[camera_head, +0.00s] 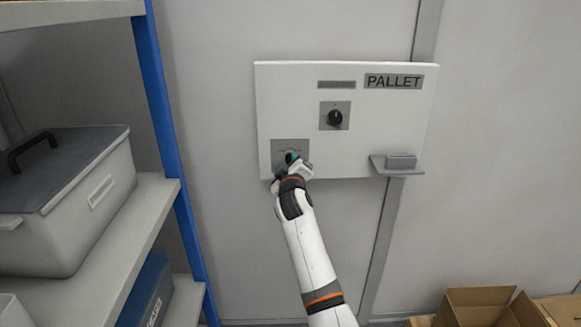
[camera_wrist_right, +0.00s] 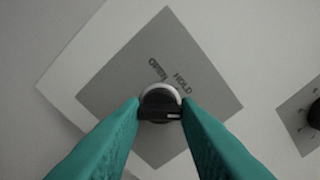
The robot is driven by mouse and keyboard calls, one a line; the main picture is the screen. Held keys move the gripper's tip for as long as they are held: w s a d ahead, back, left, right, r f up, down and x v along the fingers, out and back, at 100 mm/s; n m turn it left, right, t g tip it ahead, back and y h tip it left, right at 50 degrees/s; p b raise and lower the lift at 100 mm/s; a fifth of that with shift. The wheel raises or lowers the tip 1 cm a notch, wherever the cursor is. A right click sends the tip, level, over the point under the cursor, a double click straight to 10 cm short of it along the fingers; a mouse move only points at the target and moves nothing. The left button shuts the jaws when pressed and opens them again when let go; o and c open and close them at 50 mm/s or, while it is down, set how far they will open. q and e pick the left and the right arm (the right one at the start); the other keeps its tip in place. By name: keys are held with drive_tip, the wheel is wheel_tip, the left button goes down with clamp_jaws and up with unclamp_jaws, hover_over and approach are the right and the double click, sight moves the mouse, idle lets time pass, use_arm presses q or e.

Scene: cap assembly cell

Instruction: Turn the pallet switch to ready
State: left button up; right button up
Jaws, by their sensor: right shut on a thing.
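A white panel (camera_head: 393,125) on the wall bears the sign PALLET (camera_head: 394,81). It has two black rotary knobs on grey plates. The upper knob (camera_head: 335,118) stands free near the panel's middle. My right gripper (camera_head: 292,159) is at the lower-left plate (camera_head: 284,147). In the right wrist view its teal fingers are shut on the lower-left knob (camera_wrist_right: 160,100), one on each side. The plate (camera_wrist_right: 120,95) behind it has labels that seem to read OPEN and HOLD. A white mark shows on the knob's lower right. My left gripper is not in view.
A small grey ledge with a block (camera_head: 400,162) juts from the panel's lower right. A shelf unit with a blue post (camera_head: 160,110) and a lidded grey box (camera_head: 75,210) stands at left. An open cardboard box (camera_head: 485,305) is at the lower right.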

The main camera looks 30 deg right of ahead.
drive_tip(key=shift+f+m, duration=0.15)
drive_tip(key=shift+m, duration=0.35)
drive_tip(key=o, duration=1)
drive_tip(key=b+v, duration=0.1)
drive_tip(key=v, duration=1.1)
